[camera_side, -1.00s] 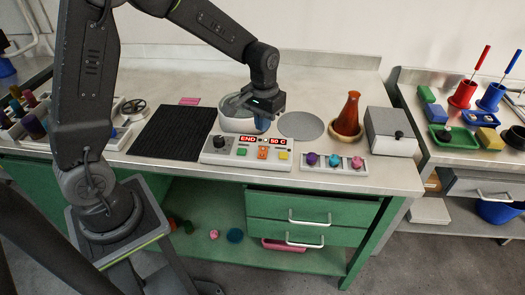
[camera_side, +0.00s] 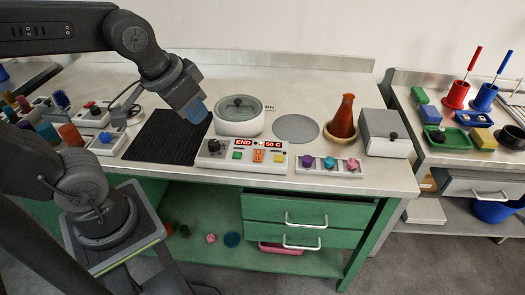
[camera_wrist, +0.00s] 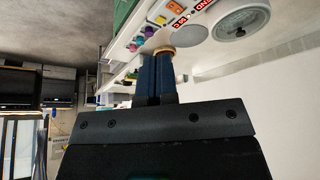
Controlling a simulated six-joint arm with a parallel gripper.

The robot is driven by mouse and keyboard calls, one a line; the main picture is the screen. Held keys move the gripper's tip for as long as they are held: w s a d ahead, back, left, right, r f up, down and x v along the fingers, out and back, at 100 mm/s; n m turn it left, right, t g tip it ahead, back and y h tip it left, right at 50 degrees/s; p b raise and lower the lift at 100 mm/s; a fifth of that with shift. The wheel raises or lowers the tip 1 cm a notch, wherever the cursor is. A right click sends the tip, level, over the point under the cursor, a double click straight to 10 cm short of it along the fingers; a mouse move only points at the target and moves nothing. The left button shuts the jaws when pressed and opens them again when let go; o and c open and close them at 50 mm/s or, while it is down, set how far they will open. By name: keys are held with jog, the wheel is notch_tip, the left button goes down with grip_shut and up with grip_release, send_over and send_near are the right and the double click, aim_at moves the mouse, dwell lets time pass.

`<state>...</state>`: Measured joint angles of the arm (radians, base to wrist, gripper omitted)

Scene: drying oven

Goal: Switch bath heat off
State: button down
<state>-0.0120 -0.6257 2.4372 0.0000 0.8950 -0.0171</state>
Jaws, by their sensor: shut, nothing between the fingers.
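The bath (camera_side: 238,127) is a white round pot with a grey glass-like lid, near the middle of the bench in the side view; it also shows at the top of the wrist view (camera_wrist: 240,20). Its control panel (camera_side: 222,164) stands in front, with a black knob (camera_side: 213,146), red displays reading END and 50 C, and green (camera_side: 237,155), orange (camera_side: 259,156) and yellow (camera_side: 279,158) buttons. My gripper (camera_side: 198,112), with blue fingers, is shut and empty above the black mat, left of the bath and apart from the panel. Its fingers also show shut in the wrist view (camera_wrist: 157,62).
The black ribbed mat (camera_side: 160,140) lies left of the panel. A grey disc (camera_side: 296,129), a reddish-brown flask (camera_side: 345,115) in a ring stand, a rack (camera_side: 329,166) of coloured pieces and a grey box (camera_side: 384,132) are to the right. The bench behind the bath is clear.

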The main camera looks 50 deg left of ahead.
jog(key=shift+s+d+t, duration=0.15)
jog(key=shift+s+t, duration=0.15)
jog(key=shift+s, duration=0.85)
jog(key=shift+r, duration=0.1)
jog(key=w+a+f+n+g, duration=0.1)
jog(key=w+f+n+g, duration=0.1)
jog(key=w+n, duration=0.7)
jog(key=w+a+f+n+g+y, duration=0.1)
jog(key=w+f+n, duration=0.4)
jog(key=n, duration=1.2)
jog(key=shift+w+a+n+g, duration=0.3)
jog(key=shift+w+a+g, duration=0.35)
jog(key=shift+w, duration=1.45)
jog(key=shift+d+f, duration=0.1)
jog(key=shift+d, duration=0.05)
